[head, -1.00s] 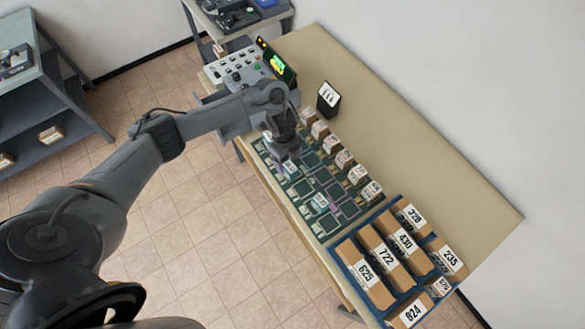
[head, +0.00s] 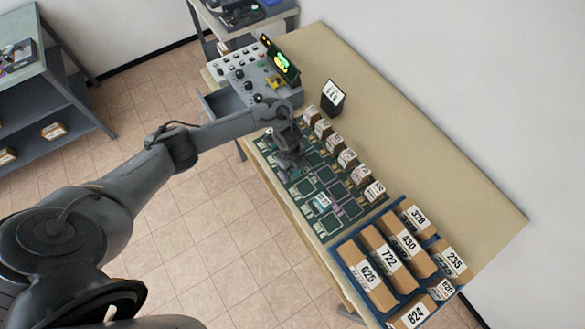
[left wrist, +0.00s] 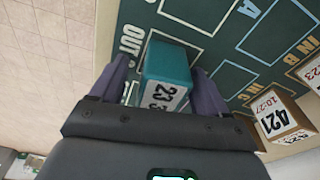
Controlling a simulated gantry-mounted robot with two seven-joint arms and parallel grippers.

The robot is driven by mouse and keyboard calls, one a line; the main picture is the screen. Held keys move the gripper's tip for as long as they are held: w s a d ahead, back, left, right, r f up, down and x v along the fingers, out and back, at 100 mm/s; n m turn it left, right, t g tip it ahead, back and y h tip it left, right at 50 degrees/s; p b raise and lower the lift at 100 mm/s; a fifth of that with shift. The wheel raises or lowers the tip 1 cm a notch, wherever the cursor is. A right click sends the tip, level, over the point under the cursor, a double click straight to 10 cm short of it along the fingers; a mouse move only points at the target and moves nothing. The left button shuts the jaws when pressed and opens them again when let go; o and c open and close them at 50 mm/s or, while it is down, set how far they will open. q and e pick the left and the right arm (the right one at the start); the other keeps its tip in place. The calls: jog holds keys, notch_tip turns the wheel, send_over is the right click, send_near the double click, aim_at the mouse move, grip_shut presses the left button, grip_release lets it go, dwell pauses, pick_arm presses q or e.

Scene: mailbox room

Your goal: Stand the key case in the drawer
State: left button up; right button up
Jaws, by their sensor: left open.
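My left gripper (head: 290,163) is over the dark green marked mat (head: 312,187) on the table. In the left wrist view its two fingers (left wrist: 160,92) are open, one on each side of a teal case (left wrist: 170,62) with a white label reading "23". I cannot tell whether the fingers touch it. The gripper hides this case in the head view. The drawer (head: 222,103) sticks out open at the left of the grey control console (head: 252,75). My right gripper is not in view.
A row of small labelled cartons (head: 346,159) stands along the mat's right edge. A blue tray (head: 352,262) with numbered boxes is at the near end. A black stand (head: 333,97) is behind. The table's right strip (head: 420,160) is clear.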

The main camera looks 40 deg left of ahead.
pick_arm(q)
jog(key=shift+c, duration=0.4)
jog(key=c, duration=1.2)
